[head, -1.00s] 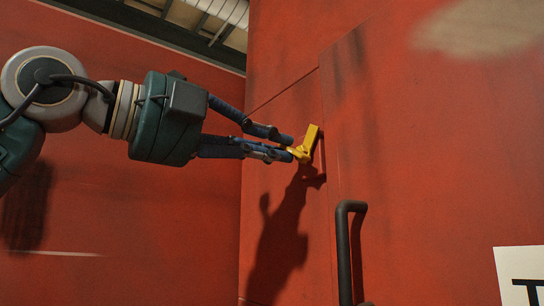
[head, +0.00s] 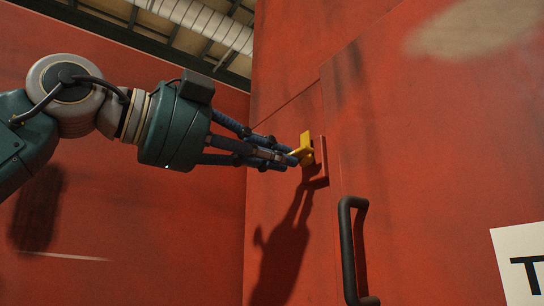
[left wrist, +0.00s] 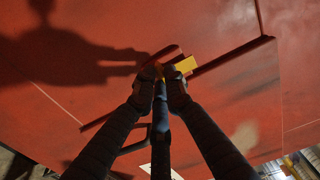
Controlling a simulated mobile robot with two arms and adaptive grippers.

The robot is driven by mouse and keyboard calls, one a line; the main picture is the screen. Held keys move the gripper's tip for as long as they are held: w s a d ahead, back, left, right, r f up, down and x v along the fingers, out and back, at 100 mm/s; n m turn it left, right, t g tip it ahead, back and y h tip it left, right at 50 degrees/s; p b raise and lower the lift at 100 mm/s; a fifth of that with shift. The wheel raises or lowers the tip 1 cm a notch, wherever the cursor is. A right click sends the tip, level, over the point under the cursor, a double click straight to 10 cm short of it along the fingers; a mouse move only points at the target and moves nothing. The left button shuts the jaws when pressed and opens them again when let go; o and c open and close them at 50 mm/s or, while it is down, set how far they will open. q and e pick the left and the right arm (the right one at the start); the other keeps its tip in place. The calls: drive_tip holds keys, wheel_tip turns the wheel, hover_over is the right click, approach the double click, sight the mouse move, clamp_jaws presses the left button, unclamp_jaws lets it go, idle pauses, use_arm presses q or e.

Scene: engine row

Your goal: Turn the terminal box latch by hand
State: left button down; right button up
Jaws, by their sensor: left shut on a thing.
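The terminal box latch is a small yellow piece (head: 306,148) on the red box front, beside the edge of a door panel. A red bracket-like part (head: 321,160) shows right behind it. My left gripper (head: 290,158) comes in from the left with its fingers closed on the latch's near end. In the left wrist view the gripper's fingertips (left wrist: 160,82) meet at the latch, and a yellow block (left wrist: 184,65) sticks out to their right. The fingers hide the gripped part. My right gripper is not in view.
A dark bar handle (head: 350,250) stands out from the red door (head: 430,170) below and right of the latch. A white sign with a black letter (head: 520,265) is at the lower right. Red wall lies behind my left arm.

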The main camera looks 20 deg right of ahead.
use_arm(q)
drive_tip(key=shift+r, duration=0.2)
drive_tip(key=c, duration=1.8)
unclamp_jaws()
drive_tip(key=shift+w+d, duration=0.1)
drive_tip(key=shift+d+f, duration=0.15)
drive_tip(key=shift+d, duration=0.05)
drive_tip(key=v, duration=1.2)
